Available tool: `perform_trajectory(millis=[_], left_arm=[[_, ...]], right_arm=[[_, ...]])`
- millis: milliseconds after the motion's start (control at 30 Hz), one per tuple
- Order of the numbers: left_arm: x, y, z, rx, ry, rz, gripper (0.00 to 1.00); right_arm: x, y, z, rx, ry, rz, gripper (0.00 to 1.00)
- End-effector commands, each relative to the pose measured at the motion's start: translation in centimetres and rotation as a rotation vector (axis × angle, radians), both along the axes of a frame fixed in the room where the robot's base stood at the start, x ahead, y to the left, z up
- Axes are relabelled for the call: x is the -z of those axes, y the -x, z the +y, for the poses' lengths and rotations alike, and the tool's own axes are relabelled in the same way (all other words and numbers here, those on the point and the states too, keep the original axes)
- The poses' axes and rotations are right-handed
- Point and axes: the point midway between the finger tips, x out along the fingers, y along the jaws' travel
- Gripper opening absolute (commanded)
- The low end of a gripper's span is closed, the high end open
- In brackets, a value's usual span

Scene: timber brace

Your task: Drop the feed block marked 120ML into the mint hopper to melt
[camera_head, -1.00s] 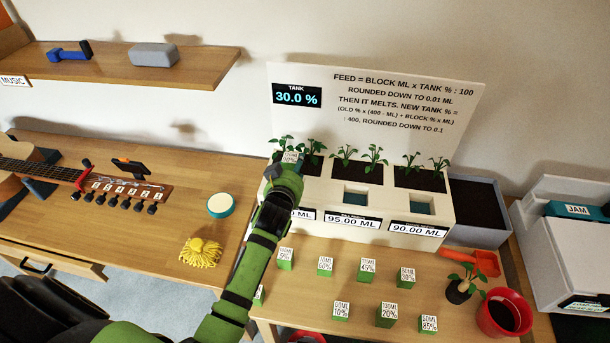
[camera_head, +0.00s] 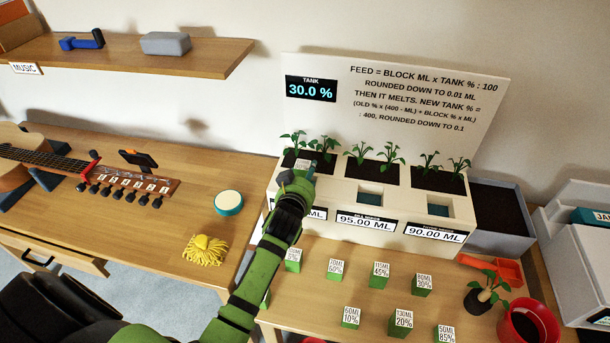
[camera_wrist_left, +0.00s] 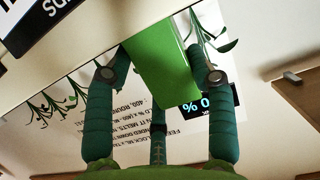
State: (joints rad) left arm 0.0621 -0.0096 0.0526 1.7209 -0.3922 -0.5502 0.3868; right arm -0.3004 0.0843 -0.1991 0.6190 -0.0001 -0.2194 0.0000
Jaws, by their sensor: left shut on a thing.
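My left gripper (camera_head: 298,180) is shut on a green block (camera_head: 304,164). It holds the block above the left end of the white feeder (camera_head: 285,212), in front of the left plants. The block also shows between the fingers in the left wrist view (camera_wrist_left: 160,68); its marking is too small to read. The feeder has a middle opening (camera_head: 370,195) over a 95.00 ML display and a right opening (camera_head: 438,209) over a 90.00 ML display. My arm hides the left opening and part of its display. The hopper names are too small to read. My right gripper is not in view.
Several labelled green blocks stand on the table in front, including one marked 130ML (camera_head: 403,316). A red pot (camera_head: 526,325), a small potted plant (camera_head: 480,300) and an orange scoop (camera_head: 492,268) are at the right. A yellow mop head (camera_head: 205,250) lies left of my arm.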

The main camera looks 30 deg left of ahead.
Motion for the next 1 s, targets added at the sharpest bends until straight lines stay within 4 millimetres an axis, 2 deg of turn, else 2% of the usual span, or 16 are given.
perform_trajectory(millis=[67, 100, 167, 467, 667, 767, 1000], left_arm=[[-0.1, 0.0, 0.0, 0.0, -0.001, -0.002, 0.19], [-0.2, 0.0, 0.0, 0.0, -0.001, -0.002, 0.59], [-0.2, 0.0, 0.0, 0.0, -0.001, -0.002, 0.83], [0.0, 0.0, -0.1, 0.002, 0.002, 0.001, 0.83], [0.0, 0.6, -0.3, 0.002, 0.004, 0.003, 0.83], [-0.4, 1.7, -0.6, 0.003, 0.003, 0.003, 0.83], [-1.9, 6.2, -1.6, -0.001, 0.002, 0.001, 0.83]], right_arm=[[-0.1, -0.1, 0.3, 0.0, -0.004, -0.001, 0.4], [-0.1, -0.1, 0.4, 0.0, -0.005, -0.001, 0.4], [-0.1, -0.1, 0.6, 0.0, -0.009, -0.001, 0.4], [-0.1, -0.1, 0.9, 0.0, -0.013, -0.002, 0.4], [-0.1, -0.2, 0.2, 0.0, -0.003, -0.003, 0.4], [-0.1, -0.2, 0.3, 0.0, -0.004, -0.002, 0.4], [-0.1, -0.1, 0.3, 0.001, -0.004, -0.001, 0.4]])
